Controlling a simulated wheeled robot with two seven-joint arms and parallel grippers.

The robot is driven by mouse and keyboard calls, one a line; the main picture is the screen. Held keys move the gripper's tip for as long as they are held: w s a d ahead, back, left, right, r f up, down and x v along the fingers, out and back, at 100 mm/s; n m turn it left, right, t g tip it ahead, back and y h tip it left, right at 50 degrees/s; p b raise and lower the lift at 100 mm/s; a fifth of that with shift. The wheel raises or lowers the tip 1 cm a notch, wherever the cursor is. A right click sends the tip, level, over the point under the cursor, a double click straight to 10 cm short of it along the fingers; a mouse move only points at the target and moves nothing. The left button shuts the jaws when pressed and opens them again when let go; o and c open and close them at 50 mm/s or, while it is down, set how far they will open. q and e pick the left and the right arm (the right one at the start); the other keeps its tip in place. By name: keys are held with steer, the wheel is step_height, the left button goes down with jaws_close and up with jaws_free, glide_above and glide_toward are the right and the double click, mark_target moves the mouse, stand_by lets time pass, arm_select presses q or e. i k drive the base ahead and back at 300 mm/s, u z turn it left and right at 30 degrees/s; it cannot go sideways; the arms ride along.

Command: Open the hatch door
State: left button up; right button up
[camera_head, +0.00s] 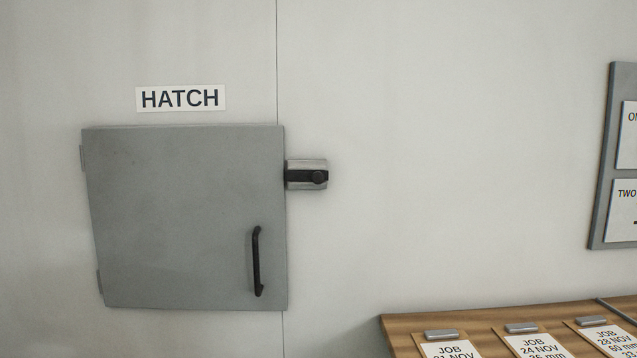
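The grey hatch door (170,215) is set on the pale wall at the left and looks closed. Its black vertical handle (257,262) is near the lower right edge. Hinges (83,158) show along the left edge. A latch (306,175) with a black bar and round knob sits on the wall at the door's upper right edge. The black bar lies horizontal and reaches to the door's edge; I cannot tell whether it overlaps the door. A white sign (180,98) reading HATCH is above the door. Neither of my grippers is in view.
A wooden surface (395,323) at the lower right holds several job cards (535,345) under grey clips. A grey-framed board (599,222) with white cards hangs at the right edge. The wall between latch and board is bare.

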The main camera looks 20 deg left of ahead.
mark_target(183, 218)
steer(key=u, duration=1.25)
steer(key=k, duration=0.4)
steer(key=u, duration=0.4)
steer(key=i, duration=0.8)
steer(key=u, duration=0.1)
